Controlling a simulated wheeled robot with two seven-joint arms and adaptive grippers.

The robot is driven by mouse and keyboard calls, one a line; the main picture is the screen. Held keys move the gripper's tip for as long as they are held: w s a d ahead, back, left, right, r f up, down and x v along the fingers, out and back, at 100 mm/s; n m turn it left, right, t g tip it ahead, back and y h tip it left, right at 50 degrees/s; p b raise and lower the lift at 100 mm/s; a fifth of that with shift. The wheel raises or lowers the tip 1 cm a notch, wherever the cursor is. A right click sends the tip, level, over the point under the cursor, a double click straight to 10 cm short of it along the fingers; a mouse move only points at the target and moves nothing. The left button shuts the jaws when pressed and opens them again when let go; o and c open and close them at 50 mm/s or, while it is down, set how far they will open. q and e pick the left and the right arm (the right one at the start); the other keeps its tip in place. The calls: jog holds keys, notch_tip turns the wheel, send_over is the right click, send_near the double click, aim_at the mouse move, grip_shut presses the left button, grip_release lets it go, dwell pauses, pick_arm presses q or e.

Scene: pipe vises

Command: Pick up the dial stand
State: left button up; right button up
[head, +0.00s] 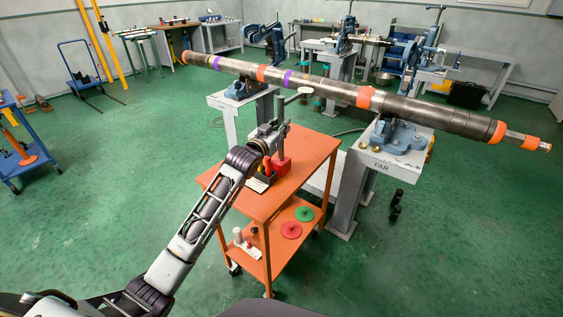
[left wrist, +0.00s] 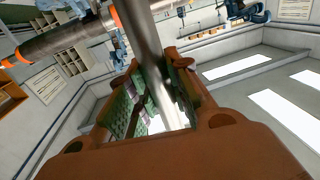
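The dial stand shows in the head view as a red block base (head: 282,166) on the orange cart's top, with a grey upright post. My left gripper (head: 277,138) is at this post, above the base. In the left wrist view the silver post (left wrist: 156,50) runs between the two green-padded fingers of my left gripper (left wrist: 160,85). The pads lie close on both sides of the post; whether they press on it I cannot tell. The stand's base is not visible in the wrist view. My right gripper is in neither view.
Small items stand beside the red base. Green floor is open at left.

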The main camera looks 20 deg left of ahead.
pick_arm(q)
grip_shut()
jog(key=shift+r, duration=0.2)
jog(key=shift+r, duration=0.1)
